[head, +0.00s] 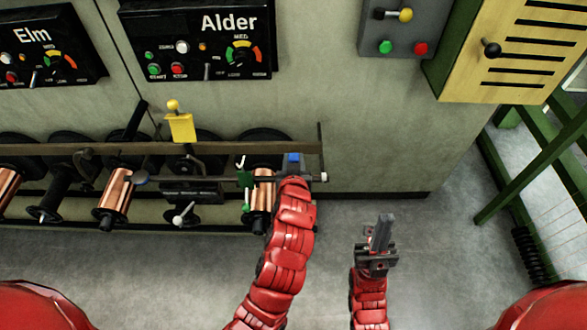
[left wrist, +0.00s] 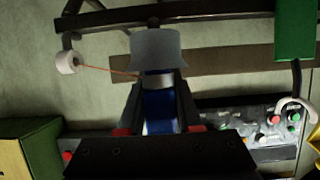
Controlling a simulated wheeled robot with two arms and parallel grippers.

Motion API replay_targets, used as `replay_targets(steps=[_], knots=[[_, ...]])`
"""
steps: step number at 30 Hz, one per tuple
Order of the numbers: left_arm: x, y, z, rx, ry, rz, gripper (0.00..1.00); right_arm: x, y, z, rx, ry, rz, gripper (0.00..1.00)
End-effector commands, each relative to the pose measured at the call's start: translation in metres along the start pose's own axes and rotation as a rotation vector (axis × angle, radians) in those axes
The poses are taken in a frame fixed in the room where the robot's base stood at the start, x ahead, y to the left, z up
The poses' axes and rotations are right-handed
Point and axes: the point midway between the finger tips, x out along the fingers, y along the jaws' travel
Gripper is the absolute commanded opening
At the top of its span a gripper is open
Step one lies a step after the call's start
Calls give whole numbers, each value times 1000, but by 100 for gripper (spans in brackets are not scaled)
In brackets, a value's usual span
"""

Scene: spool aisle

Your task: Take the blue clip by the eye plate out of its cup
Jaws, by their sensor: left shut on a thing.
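The blue clip (head: 293,158) sits between the jaws of my left gripper (head: 292,165), at the right end of the rail. In the left wrist view the blue clip (left wrist: 158,138) is held between both fingers of my left gripper (left wrist: 160,115). A grey cup (left wrist: 158,48) is right at the clip's far end; I cannot tell whether the clip is still inside it. The white eye (left wrist: 67,62) of the eye plate is at left there, and a thin orange wire runs from it to the clip. My right gripper (head: 382,232) is over the floor, fingers together, empty.
A green clip-like piece (head: 245,179) hangs on the rail (head: 200,180) just left of my left gripper. Copper spools (head: 116,195) stand below the rail. A yellow tag (head: 180,127) rises behind it. Alder panel (head: 205,45) is on the wall. Floor at right is open.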

Motion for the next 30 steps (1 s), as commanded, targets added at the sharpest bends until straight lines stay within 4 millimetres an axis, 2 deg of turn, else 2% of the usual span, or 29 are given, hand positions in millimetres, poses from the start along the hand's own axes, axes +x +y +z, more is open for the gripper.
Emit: replay_targets(steps=[12,20,22,29,30], knots=[[-1,0,-2,0,0,0,0,0,0,0,0,0,0,0],[-11,0,-28,-2,4,0,0,5,0,-1,0,0,0,0],[-17,-1,-34,1,0,0,0,6,0,-1,0,0,0,0],[-62,-30,-17,3,-3,-1,0,9,0,-1,0,0,0,0],[-71,-33,-25,3,-7,-1,0,31,2,-5,0,-1,0,0]])
